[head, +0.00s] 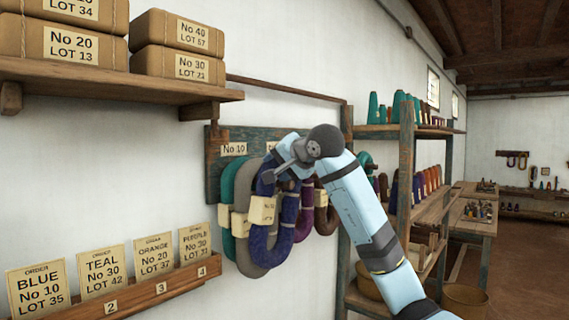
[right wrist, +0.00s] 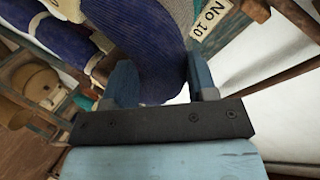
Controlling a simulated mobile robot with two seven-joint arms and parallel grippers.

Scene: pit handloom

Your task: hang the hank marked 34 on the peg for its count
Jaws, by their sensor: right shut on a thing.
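My right gripper (head: 275,177) reaches up to the peg board (head: 214,165) and is shut on a dark blue hank (head: 258,240). The hank hangs in a loop with a cream tag (head: 262,210) whose number is too small to read. In the right wrist view the blue yarn (right wrist: 160,60) lies between the fingers (right wrist: 163,90). A "No 10" label (head: 234,149) is on the board; another label to its right is partly hidden by my gripper. Whether the blue hank rests on a peg is hidden. My left gripper is out of view.
Teal (head: 228,185), grey (head: 245,180) and purple (head: 304,215) hanks hang close beside the blue one. A shelf (head: 120,82) with lot-marked bundles juts out at upper left. Order cards (head: 38,290) stand on a lower ledge; one reads teal, No 30, lot 42. A rack (head: 404,180) stands at right.

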